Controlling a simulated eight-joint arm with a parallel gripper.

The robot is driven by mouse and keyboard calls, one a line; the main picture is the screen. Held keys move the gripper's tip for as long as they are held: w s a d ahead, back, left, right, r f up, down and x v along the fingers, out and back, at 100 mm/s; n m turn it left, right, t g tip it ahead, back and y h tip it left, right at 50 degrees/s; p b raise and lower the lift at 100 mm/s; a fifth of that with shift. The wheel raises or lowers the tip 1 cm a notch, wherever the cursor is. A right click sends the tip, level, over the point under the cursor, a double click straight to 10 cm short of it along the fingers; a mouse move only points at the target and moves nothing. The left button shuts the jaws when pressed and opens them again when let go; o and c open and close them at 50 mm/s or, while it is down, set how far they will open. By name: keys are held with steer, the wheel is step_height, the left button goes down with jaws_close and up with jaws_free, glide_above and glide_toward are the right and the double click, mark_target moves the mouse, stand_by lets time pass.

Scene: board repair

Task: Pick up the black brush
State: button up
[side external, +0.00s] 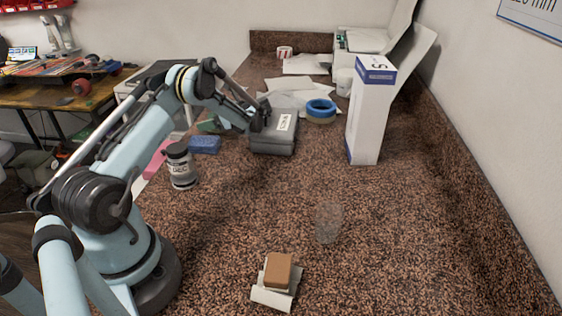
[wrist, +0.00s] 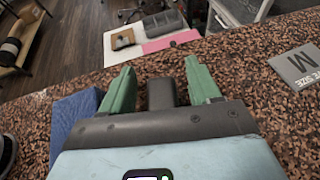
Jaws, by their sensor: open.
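My gripper (wrist: 160,67) shows two green fingers spread apart in the wrist view, above the brown speckled counter. A short dark block (wrist: 161,93) stands between the fingers against the palm; I cannot tell whether it is part of my gripper or the black brush. In the side view my gripper (side external: 211,126) is low over the left part of the counter, beside the grey box and behind the blue sponge, and partly hidden. I cannot clearly pick out a black brush in either view.
The blue sponge (side external: 204,145) also shows in the wrist view (wrist: 75,117). A grey box (side external: 273,142), blue tape (side external: 321,109), a tall white box (side external: 367,120), a dark jar (side external: 181,168) and a clear cup (side external: 328,222) stand around. A brown block (side external: 278,269) lies in front. Mid-counter is clear.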

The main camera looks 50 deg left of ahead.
steer(key=c, duration=1.1)
steer(key=shift+o, duration=0.2)
steer(key=shift+r, duration=0.15)
